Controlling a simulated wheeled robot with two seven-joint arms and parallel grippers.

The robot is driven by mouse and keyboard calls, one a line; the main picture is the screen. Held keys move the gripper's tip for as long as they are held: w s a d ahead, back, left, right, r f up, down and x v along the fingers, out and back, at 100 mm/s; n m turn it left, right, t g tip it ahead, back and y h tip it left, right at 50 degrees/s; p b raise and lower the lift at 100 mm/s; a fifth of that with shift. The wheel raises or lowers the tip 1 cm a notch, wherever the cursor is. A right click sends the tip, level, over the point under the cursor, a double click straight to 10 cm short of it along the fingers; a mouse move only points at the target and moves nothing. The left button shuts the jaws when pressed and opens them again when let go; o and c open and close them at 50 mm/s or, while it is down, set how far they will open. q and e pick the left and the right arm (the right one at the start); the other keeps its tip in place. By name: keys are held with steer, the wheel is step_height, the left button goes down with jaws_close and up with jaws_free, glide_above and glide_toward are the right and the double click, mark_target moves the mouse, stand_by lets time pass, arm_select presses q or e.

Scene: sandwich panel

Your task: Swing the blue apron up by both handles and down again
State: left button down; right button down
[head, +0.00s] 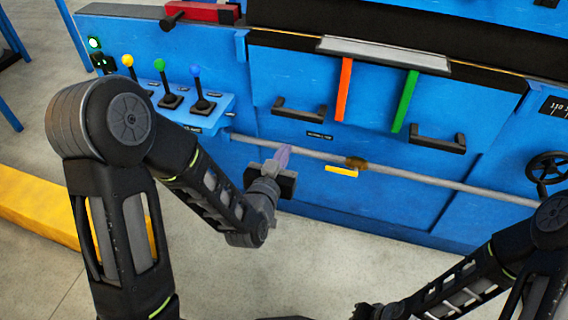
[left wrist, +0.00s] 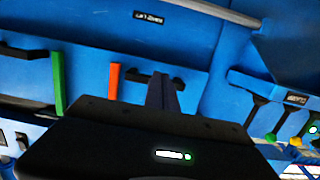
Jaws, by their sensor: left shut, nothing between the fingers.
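The blue apron (head: 375,120) is the upright front panel of the machine, with a black left handle (head: 299,112) and a black right handle (head: 437,142). My left gripper (head: 284,153) is shut and empty, below and left of the left handle in the head view, apart from it. In the left wrist view, which looks turned over, the shut fingers (left wrist: 163,92) overlap the left handle (left wrist: 140,77); the right handle (left wrist: 22,52) is at the far left. A dark end of my right arm (head: 375,312) shows at the bottom edge; its jaws cannot be made out.
An orange strip (head: 344,90) and a green strip (head: 405,101) hang between the handles. A grey rail (head: 430,178) crosses below them. A lever box (head: 190,105) stands left, a black handwheel (head: 548,168) right. The floor in front is clear.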

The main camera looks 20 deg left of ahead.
steer(key=shift+r, duration=0.1)
arm_select(q)
steer(key=w+f, duration=0.1)
steer(key=w, duration=0.9)
steer(key=shift+w+f, duration=0.15)
steer(key=shift+w, duration=0.15)
arm_select(e)
steer(key=shift+r, duration=0.1)
stand_by(0.6)
steer(key=w+d+r+n+t+h, duration=0.1)
steer(key=w+d+r+t, duration=0.2)
steer(key=w+r+t, duration=0.8)
steer(key=w+d+r+t+h, duration=0.1)
steer(key=w+d+r+t, duration=0.1)
steer(key=w+r, duration=0.5)
steer(key=w+d+r+n+t+h, duration=0.1)
steer(key=w+d+r+t, duration=0.1)
steer(key=w+r, duration=0.5)
step_height(320, 180, up, 6)
steer(key=shift+d+f+h, duration=0.2)
steer(key=shift+d+h, duration=0.2)
steer(key=shift+d, duration=0.5)
steer(key=shift+w, duration=0.15)
steer(key=w+f, duration=0.1)
steer(key=w, duration=0.9)
steer(key=shift+w+f, duration=0.2)
steer(key=shift+w, duration=0.1)
